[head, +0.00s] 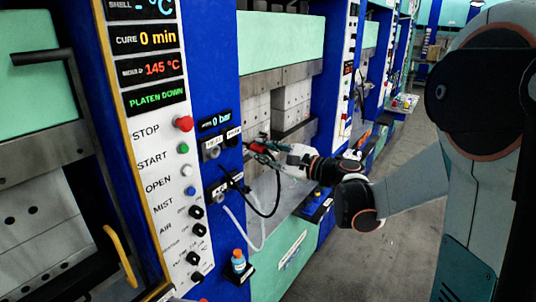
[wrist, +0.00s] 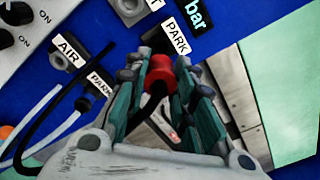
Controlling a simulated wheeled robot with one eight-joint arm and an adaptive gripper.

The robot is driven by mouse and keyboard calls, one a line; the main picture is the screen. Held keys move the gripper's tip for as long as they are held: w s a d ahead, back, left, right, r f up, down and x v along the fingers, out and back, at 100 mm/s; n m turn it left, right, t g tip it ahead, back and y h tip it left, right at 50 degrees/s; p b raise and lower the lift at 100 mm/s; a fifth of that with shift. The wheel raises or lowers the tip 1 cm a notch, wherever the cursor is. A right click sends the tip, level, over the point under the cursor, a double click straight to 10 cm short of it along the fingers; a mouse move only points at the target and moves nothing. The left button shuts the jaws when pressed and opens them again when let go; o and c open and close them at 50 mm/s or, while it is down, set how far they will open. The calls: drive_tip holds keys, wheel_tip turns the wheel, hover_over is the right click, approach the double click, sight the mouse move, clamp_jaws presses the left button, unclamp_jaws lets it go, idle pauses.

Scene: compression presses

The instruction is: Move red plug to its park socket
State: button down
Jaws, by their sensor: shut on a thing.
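The red plug (wrist: 157,84) sits between the fingers of my gripper (wrist: 160,100) in the wrist view. The gripper is shut on it. In the head view, the red plug (head: 259,147) shows at the tip of my gripper (head: 268,150), just right of the blue panel. In the wrist view, a dark park socket (wrist: 154,40) lies straight beyond the plug, beside an upper PARK label (wrist: 176,37). The plug's front end points at this socket. I cannot tell whether they touch.
A silver socket (wrist: 130,8) is up and left. An AIR label (wrist: 66,53) and a lower PARK label (wrist: 100,83) are at left. A black cable (head: 272,205) and a white hose (head: 243,237) hang below the panel.

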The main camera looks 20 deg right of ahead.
drive_tip(key=shift+x, duration=2)
drive_tip(key=shift+b+x, duration=0.8)
drive_tip(key=shift+x, duration=0.65)
idle(0.6)
drive_tip(key=c, duration=1.3)
unclamp_jaws()
approach(248, 146)
drive_tip(key=shift+w+d+f, duration=0.2)
drive_tip(key=shift+d+f, duration=0.05)
drive_tip(key=shift+d, duration=0.1)
